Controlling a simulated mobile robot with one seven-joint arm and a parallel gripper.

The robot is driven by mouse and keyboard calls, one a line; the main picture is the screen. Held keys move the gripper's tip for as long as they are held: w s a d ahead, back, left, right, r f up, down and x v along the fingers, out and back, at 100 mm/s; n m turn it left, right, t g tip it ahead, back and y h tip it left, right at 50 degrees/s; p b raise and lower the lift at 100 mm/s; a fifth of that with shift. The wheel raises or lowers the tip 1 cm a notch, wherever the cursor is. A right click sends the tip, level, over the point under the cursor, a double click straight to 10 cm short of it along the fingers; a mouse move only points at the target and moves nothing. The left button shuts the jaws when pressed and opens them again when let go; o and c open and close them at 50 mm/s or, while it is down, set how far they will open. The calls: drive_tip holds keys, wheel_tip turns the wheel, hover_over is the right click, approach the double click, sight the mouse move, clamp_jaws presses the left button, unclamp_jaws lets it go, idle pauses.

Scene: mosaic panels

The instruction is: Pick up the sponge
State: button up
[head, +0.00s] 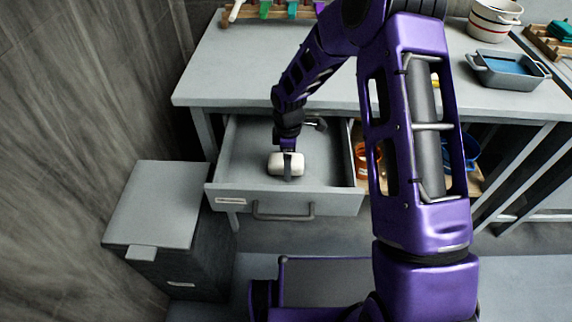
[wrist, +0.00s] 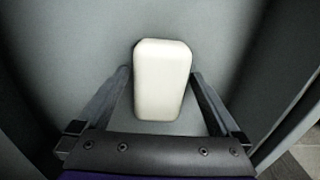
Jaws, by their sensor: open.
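A white, rounded block that looks like the sponge (head: 297,164) lies on the floor of the open drawer (head: 246,145) under the table. It also shows in the wrist view (wrist: 162,75), upper middle, with its long side pointing away from the gripper. My gripper (head: 288,172) reaches down into the drawer over it. In the wrist view my gripper (wrist: 162,82) is open, with one finger on each side of the block's near half. Small gaps show beside the block, and I cannot tell whether either finger touches it.
The drawer's front wall (head: 285,201) and side walls surround the gripper closely. A grey bin (head: 155,205) stands to the left. The tabletop (head: 230,75) is above and behind, with a grey tray (head: 508,70) at right. An orange object (head: 368,160) sits right of the drawer.

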drive_tip(key=c, duration=1.2)
wheel_tip(320, 180, up, 10)
drive_tip(key=shift+r+p, duration=0.1)
drive_tip(key=shift+p, duration=0.75)
drive_tip(key=shift+c, duration=0.2)
